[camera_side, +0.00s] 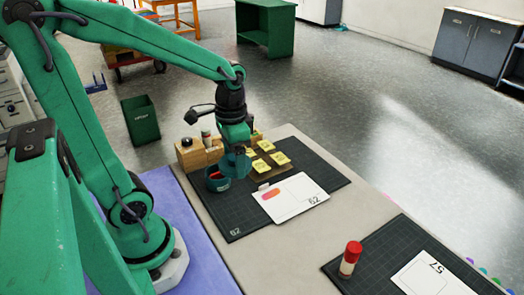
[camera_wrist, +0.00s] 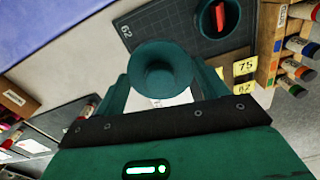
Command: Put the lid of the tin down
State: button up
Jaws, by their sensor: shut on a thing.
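My gripper (camera_side: 236,152) is shut on the teal lid (camera_side: 236,166), which also shows between the fingers in the wrist view (camera_wrist: 161,68) as a round, dished piece. My gripper (camera_wrist: 160,82) holds it over the dark mat area. The open teal tin (camera_side: 217,182) stands on the dark cutting mat, just left of and below the lid in the side view. In the wrist view the tin (camera_wrist: 203,22) is at the top right with a red piece (camera_wrist: 219,17) inside. Whether the lid touches anything below is hidden.
A wooden holder (camera_side: 190,160) with markers stands behind the tin. Yellow numbered notes (camera_side: 262,165) lie behind the lid. A white card (camera_side: 297,200) with a reddish shape lies on the mat (camera_side: 253,225). A red-capped stick (camera_side: 351,258) stands on another mat. Bare tabletop (camera_side: 285,248) lies between the mats.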

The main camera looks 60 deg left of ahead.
aim_at(234, 166)
dwell(0.4)
notch_tip(234, 166, down, 2)
jog(key=m, duration=0.6)
jog(key=shift+d, duration=0.1)
jog(key=f+m, duration=0.1)
jog(key=m, duration=0.2)
jog(key=f+m, duration=0.1)
jog(key=m, duration=0.3)
jog(key=f+m, duration=0.1)
jog(key=m, duration=0.3)
jog(key=shift+s+d, duration=0.25)
jog(key=m, duration=0.1)
jog(key=f+m, duration=0.1)
jog(key=m, duration=0.3)
jog(key=shift+s+d+f, duration=0.1)
jog(key=shift+s+f, duration=0.05)
jog(key=shift+f, duration=0.15)
jog(key=shift+m, duration=0.3)
jog(key=shift+f, duration=2.25)
